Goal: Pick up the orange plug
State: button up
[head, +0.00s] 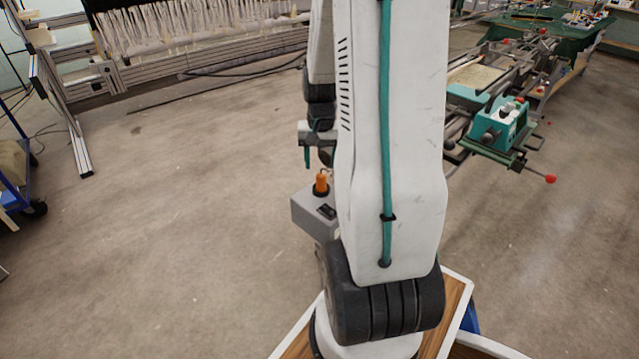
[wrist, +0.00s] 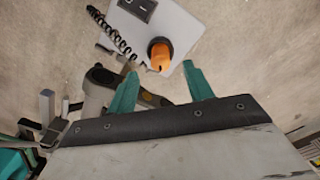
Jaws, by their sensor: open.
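The orange plug (head: 321,183) stands upright on a grey box (head: 311,216) in the head view, just left of my white arm. In the wrist view the orange plug (wrist: 160,54) sits on the pale top of the box, just beyond the gap between the fingertips. My gripper (wrist: 157,80) is open and empty, with its two teal fingers apart. In the head view my gripper (head: 308,158) shows only in part, above and a little left of the plug; my arm hides the rest. The plug is not between the fingers.
A dark switch or socket (wrist: 138,8) is on the box top, and a black coiled cord (wrist: 112,32) runs beside it. A loom frame with white threads (head: 200,30) stands at the back left. A teal machine (head: 497,125) stands at the right. The floor left of the box is clear.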

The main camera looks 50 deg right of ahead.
aim_at(321, 174)
jog(key=f, duration=0.6)
jog(key=shift+w+d+f, duration=0.15)
jog(key=shift+d, duration=0.1)
jog(key=shift+c, duration=0.2)
jog(key=c, duration=1)
